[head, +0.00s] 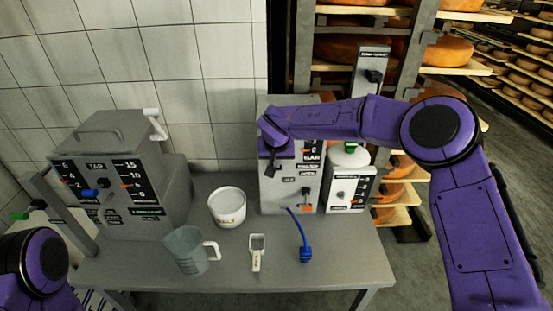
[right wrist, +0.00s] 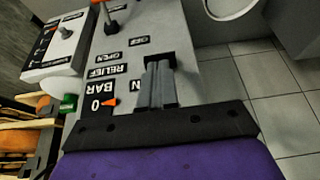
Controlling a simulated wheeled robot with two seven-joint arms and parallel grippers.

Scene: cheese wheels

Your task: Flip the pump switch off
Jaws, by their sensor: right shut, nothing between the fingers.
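The grey pump box (head: 275,197) stands at the back of the table. Its front carries labels for BAR, RELIEF, OPEN and OFF, which show upside down in the right wrist view. My right gripper (head: 271,171) is at the upper left of this front. In the right wrist view its shut, empty fingers (right wrist: 157,87) reach to a dark patch beside the OFF label (right wrist: 139,42) and a partly covered label ending in N. The pump switch cannot be made out clearly there; the fingertips hide that spot. I cannot tell whether they touch it. My left gripper is out of view.
A relief lever (right wrist: 111,28) sits low on the box. A smaller device (head: 343,203) stands right of it. A white tub (head: 227,207), clear jug (head: 185,250), small white instrument (head: 257,254) and blue plug (head: 305,254) are on the table. A TAP machine (head: 110,160) stands left.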

